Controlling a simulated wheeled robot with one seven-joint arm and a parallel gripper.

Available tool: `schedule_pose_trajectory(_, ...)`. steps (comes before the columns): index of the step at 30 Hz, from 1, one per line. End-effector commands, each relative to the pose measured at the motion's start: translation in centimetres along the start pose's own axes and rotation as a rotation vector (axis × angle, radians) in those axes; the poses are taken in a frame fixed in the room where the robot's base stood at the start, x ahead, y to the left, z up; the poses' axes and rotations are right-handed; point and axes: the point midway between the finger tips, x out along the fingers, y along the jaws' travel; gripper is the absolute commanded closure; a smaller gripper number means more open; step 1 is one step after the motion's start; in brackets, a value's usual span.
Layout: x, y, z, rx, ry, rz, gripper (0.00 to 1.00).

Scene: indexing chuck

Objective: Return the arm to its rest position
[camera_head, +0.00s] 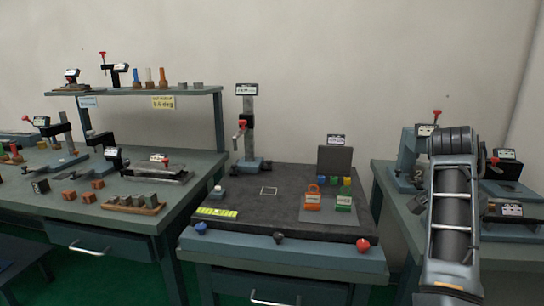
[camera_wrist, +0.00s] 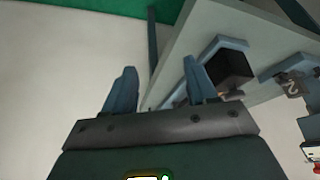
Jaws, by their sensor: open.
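My arm rises at the right of the head view, in front of the right-hand bench. My gripper cannot be made out in the head view. In the wrist view my gripper (camera_wrist: 162,92) is open, its two blue-grey fingers spread apart. Nothing is between the fingers. Behind them are pale wall, a bench surface and, beyond the right finger, a blue-framed fixture with a dark block (camera_wrist: 229,68). I cannot tell how far the fixture is from the finger.
The middle bench (camera_head: 275,180) holds a post with a red handle (camera_head: 241,125), a yellow label and small coloured parts. The left bench (camera_head: 75,215) and its shelf (camera_head: 190,92) carry several fixtures and blocks. More fixtures (camera_head: 408,155) stand on the right bench close to my arm.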

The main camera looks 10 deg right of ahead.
Motion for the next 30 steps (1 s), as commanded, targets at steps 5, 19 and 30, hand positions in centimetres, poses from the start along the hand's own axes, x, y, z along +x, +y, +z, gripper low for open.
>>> schedule_pose_trajectory(5, 1.9, 0.6, 0.5, -0.041, 0.044, -0.015, 0.43)
schedule_pose_trajectory(19, 10.4, 4.8, 4.3, -0.297, 0.26, -0.12, 0.43)
schedule_pose_trajectory(30, 15.6, 11.8, 11.7, -0.637, 0.461, -0.314, 0.43)
